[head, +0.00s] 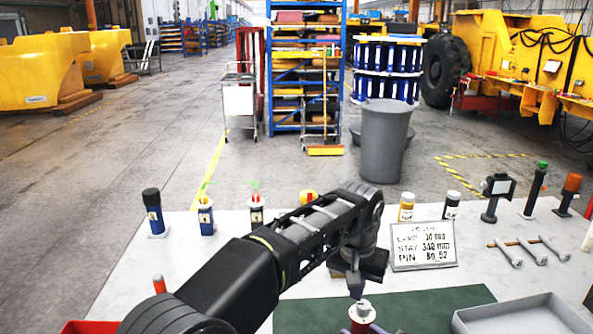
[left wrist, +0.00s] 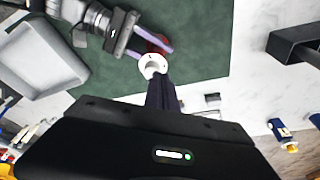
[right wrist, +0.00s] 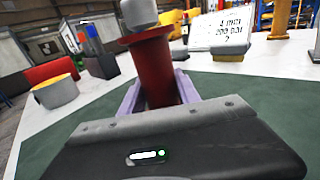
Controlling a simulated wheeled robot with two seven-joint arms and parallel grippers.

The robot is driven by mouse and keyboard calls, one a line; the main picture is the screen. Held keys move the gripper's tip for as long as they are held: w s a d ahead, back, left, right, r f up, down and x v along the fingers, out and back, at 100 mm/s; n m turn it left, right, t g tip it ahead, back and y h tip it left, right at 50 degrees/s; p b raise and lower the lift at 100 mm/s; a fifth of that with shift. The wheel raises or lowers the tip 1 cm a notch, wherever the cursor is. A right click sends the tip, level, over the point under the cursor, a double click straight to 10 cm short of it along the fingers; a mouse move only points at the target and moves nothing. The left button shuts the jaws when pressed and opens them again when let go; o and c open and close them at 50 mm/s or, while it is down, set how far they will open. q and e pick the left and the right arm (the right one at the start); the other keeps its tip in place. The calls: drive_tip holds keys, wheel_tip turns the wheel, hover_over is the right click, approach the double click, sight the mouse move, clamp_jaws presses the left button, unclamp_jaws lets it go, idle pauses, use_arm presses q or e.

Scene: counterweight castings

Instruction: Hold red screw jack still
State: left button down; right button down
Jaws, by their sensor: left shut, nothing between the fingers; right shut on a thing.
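The red screw jack (head: 361,324) stands upright on the green mat (head: 420,308) at the bottom of the head view, with a pale round top. My right gripper (left wrist: 152,44) is shut around its red body, one finger on each side, as the right wrist view also shows the jack (right wrist: 153,65) between the fingers. My left gripper (head: 356,290) is shut and empty, pointing down just above the jack's top. In the left wrist view its closed fingertips (left wrist: 161,80) overlap the edge of the pale top; I cannot tell whether they touch.
A white sign (head: 424,245) stands behind the mat. A grey tray (head: 520,316) lies at the right. Small bottles (head: 205,216) line the back edge of the table. Wrenches (head: 520,250) and upright tools (head: 497,195) are at the right. A red bin edge (head: 90,327) shows at lower left.

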sight(363, 308)
use_arm(q)
drive_tip(key=shift+f, duration=2.65)
drive_tip(key=shift+w+d, duration=0.1)
drive_tip(key=shift+d, duration=0.15)
drive_tip(key=shift+s+d, duration=0.45)
drive_tip(key=shift+d, duration=0.2)
drive_tip(key=shift+d+r, duration=0.1)
drive_tip(key=shift+d, duration=0.25)
drive_tip(key=shift+s, duration=0.2)
drive_tip(key=shift+s, duration=0.25)
